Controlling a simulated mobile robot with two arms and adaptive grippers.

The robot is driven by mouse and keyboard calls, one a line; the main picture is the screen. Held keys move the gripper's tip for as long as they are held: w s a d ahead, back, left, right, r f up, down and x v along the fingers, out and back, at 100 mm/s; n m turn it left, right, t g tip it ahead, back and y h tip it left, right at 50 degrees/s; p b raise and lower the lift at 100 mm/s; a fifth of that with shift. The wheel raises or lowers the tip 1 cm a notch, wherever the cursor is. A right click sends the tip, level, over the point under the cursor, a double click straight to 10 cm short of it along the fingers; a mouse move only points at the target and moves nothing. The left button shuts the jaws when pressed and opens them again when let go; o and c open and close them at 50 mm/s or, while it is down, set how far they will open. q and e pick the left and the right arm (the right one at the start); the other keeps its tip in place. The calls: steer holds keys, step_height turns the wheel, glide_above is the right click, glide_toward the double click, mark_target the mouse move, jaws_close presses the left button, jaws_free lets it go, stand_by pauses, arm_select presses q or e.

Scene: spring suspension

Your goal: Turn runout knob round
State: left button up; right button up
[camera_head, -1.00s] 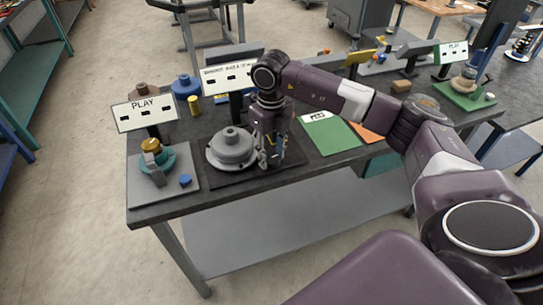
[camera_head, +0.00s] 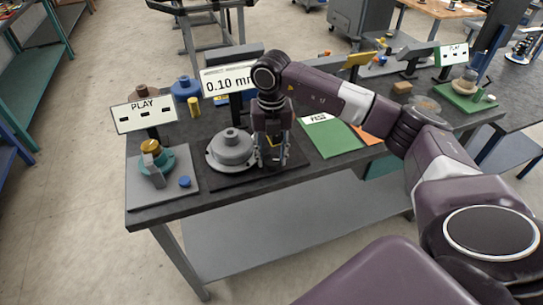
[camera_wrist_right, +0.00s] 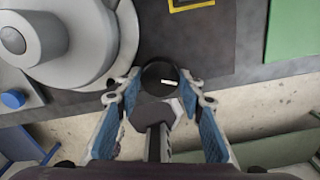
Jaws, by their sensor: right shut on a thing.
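The runout knob, a round black knob with a white mark (camera_wrist_right: 159,77), sits between the fingertips of my right gripper (camera_wrist_right: 158,99) in the right wrist view. My right gripper (camera_head: 271,160) points straight down over the dark plate (camera_head: 240,178) in the head view and is shut on the knob. Its fingers hide the knob there. The stepped grey disc (camera_head: 231,153) stands just left of the gripper; it also shows at the upper left of the wrist view (camera_wrist_right: 85,40). A display behind them (camera_head: 228,80) reads 0.10 mm. My left gripper is not in view.
A grey plate (camera_head: 140,203) with a teal and gold part (camera_head: 153,160) and a blue knob (camera_head: 185,181) lies at the left, under a PLAY sign (camera_head: 144,113). A green mat (camera_head: 330,139) lies right of the gripper. The table's front edge is close.

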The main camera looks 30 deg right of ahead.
steer(key=shift+w+r, duration=0.1)
steer(key=shift+r, duration=0.05)
steer(key=o, duration=0.9)
